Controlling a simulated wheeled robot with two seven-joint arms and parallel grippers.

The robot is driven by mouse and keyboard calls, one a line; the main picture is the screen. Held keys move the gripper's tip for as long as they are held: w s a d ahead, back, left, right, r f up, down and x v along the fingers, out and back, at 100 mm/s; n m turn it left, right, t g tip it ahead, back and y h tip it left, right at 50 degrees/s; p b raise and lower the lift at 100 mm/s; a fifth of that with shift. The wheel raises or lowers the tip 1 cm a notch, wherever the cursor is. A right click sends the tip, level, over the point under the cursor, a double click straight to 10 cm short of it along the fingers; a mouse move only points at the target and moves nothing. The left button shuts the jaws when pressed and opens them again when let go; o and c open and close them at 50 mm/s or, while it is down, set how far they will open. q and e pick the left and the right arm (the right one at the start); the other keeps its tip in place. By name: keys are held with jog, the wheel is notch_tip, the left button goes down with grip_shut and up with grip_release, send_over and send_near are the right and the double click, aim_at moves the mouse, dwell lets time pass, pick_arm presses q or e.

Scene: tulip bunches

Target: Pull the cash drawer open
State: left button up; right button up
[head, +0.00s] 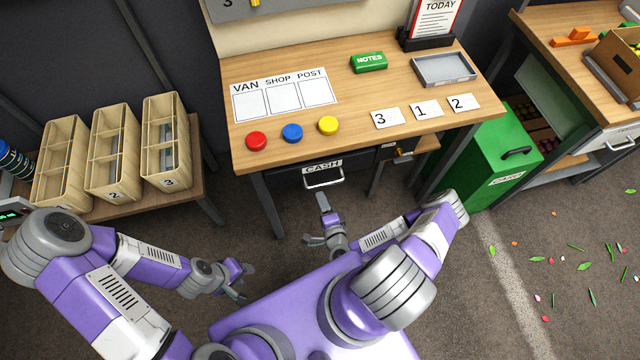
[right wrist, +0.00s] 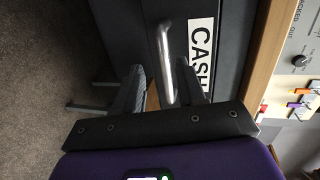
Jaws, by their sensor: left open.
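The dark cash drawer (head: 290,177) is under the front edge of the wooden table, with a white CASH label (head: 322,166) and a metal bar handle (head: 324,183). It looks shut. My right gripper (head: 318,222) is open in front of the drawer, just below the handle in the head view. In the right wrist view the handle (right wrist: 166,62) shows between the two spread fingers of the gripper (right wrist: 160,92), closer to the finger by the label. I cannot tell whether they touch. My left gripper (head: 243,280) is open and empty over the floor, away from the drawer.
Red (head: 256,141), blue (head: 292,133) and yellow (head: 328,125) buttons sit above the drawer on the table. A small keyed box (head: 402,151) is right of the drawer. A green bin (head: 487,160) stands right, wooden bins (head: 113,155) left.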

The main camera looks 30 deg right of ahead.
aim_at(320, 184)
jog(key=shift+m+h, duration=0.4)
jog(key=shift+h, duration=0.1)
jog(key=x, duration=0.3)
jog(key=d+b+x, duration=0.1)
jog(key=x, duration=0.3)
jog(key=shift+w+d+r, duration=0.1)
jog(key=shift+w+r, duration=0.05)
jog(key=shift+r, duration=0.05)
grip_shut()
